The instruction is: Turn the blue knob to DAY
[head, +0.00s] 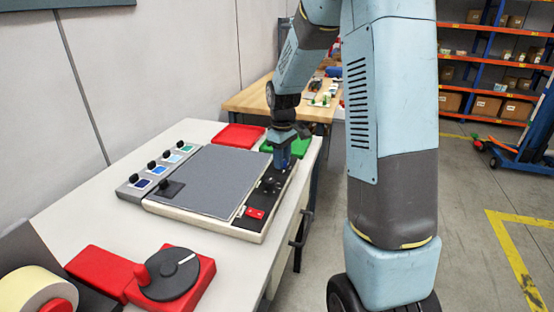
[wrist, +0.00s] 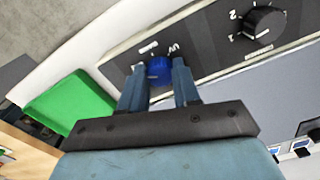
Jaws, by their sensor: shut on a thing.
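The blue knob (wrist: 159,70) sits on the dark control strip of the grey-topped machine (head: 208,181). In the head view my gripper (head: 282,160) points down at the far end of the strip and hides the knob. I cannot tell which label the knob points to.
A black numbered knob (wrist: 265,21) is on the same strip. A red switch (head: 254,213) is at its near end. A green tray (wrist: 62,110) and a red tray (head: 240,136) lie behind the machine. A red crank unit (head: 200,275) stands at the table's front.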

